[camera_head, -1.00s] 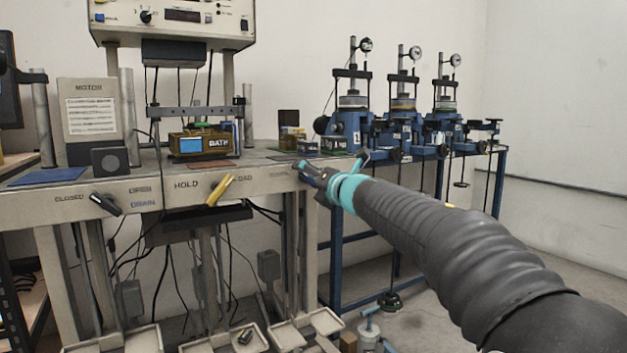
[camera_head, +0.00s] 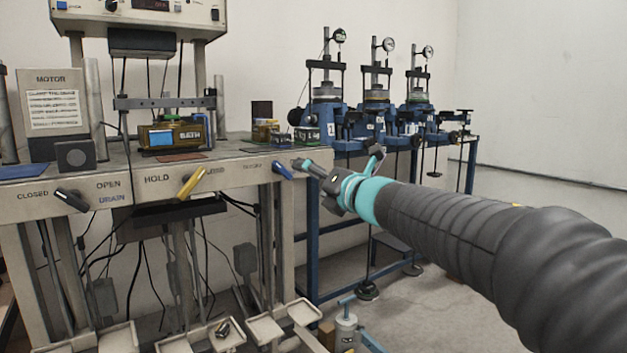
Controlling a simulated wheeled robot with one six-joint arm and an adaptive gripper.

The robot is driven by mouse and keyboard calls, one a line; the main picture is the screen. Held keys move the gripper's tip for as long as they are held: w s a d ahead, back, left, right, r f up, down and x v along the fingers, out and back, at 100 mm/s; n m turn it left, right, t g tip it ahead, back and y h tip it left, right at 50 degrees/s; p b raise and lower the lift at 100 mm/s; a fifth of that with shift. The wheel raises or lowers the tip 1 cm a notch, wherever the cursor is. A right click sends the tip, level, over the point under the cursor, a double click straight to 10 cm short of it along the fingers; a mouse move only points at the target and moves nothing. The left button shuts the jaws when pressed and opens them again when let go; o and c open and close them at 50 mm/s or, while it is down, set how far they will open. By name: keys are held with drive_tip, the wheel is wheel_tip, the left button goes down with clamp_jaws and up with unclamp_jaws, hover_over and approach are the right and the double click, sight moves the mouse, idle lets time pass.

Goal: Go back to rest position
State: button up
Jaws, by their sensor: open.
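My gripper (camera_head: 338,160) is at the end of my dark ribbed arm with teal bands, right of the bench's front edge. Its fingers are spread apart, one pointing left and one pointing up, with nothing seen between them. The left finger's tip appears close to the blue lever (camera_head: 283,170) on the bench front; I cannot tell whether they touch. The yellow lever (camera_head: 191,183) is tilted beside the HOLD label. The black lever (camera_head: 71,200) is beside the CLOSED label.
The grey bench (camera_head: 120,190) fills the left, with a BATH box (camera_head: 172,135) and a MOTOR panel (camera_head: 55,110) on it. A blue stand (camera_head: 308,240) with several dial-gauge devices is behind my gripper. A grey canister (camera_head: 346,330) stands low in front. Floor at right is partly open.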

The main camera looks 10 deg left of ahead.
idle(0.3)
drive_tip(key=w+d+f+m+t+h, duration=0.2)
drive_tip(key=w+d+f+m+h, duration=0.35)
drive_tip(key=m, duration=0.55)
drive_tip(key=s+d+f+m+g+h, duration=0.2)
drive_tip(key=s+d+f+m+h, duration=0.5)
drive_tip(key=d+f+m, duration=0.5)
drive_tip(key=s+d+f+m+g+h+p, duration=0.1)
drive_tip(key=s+d+f+m+g, duration=0.2)
drive_tip(key=s+d+m, duration=0.45)
drive_tip(key=s+d+f+m+g+h+p, duration=0.1)
drive_tip(key=s+d+f+m+g+p, duration=0.2)
drive_tip(key=s, duration=0.8)
drive_tip(key=s+d+r+m+p, duration=0.1)
drive_tip(key=s+d+m, duration=0.2)
drive_tip(key=s, duration=1)
drive_tip(key=shift+s+d+y+p, duration=0.15)
drive_tip(key=shift+d+y+p, duration=0.25)
drive_tip(key=shift+d, duration=0.7)
